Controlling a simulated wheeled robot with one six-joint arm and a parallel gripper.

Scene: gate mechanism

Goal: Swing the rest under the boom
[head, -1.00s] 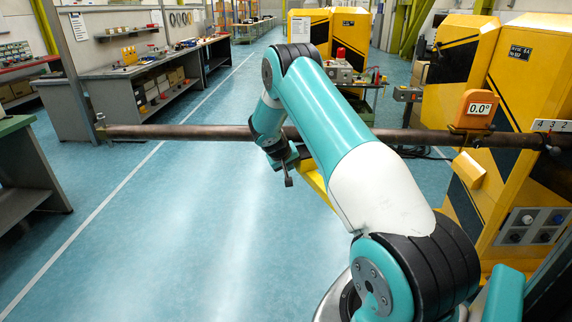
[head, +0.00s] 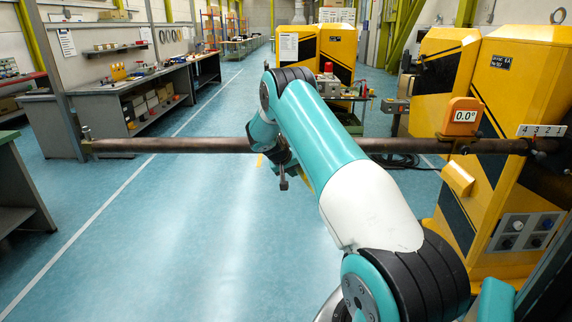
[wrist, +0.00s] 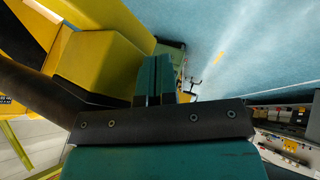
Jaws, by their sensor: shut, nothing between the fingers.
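The boom (head: 185,146) is a long brown pipe lying level across the head view, passing behind my arm. In the wrist view a dark pipe, likely the boom (wrist: 35,88), shows at the left. An orange display (head: 463,116) by the boom reads 0.0°. A yellow block (head: 458,178) sits just under the boom at right. I cannot tell for sure which part is the rest; a yellow piece (head: 304,182) shows narrowly beside my arm, mostly hidden. My gripper (head: 283,184) points down, a little below the boom in the picture. Its teal fingers (wrist: 153,78) are together and empty.
Yellow and black cabinets (head: 505,85) stand at right, with a panel of knobs (head: 527,232). A number plate (head: 541,131) is at the boom's right end. A grey post (head: 52,80) and workbenches (head: 160,85) are at left. The blue floor in front is clear.

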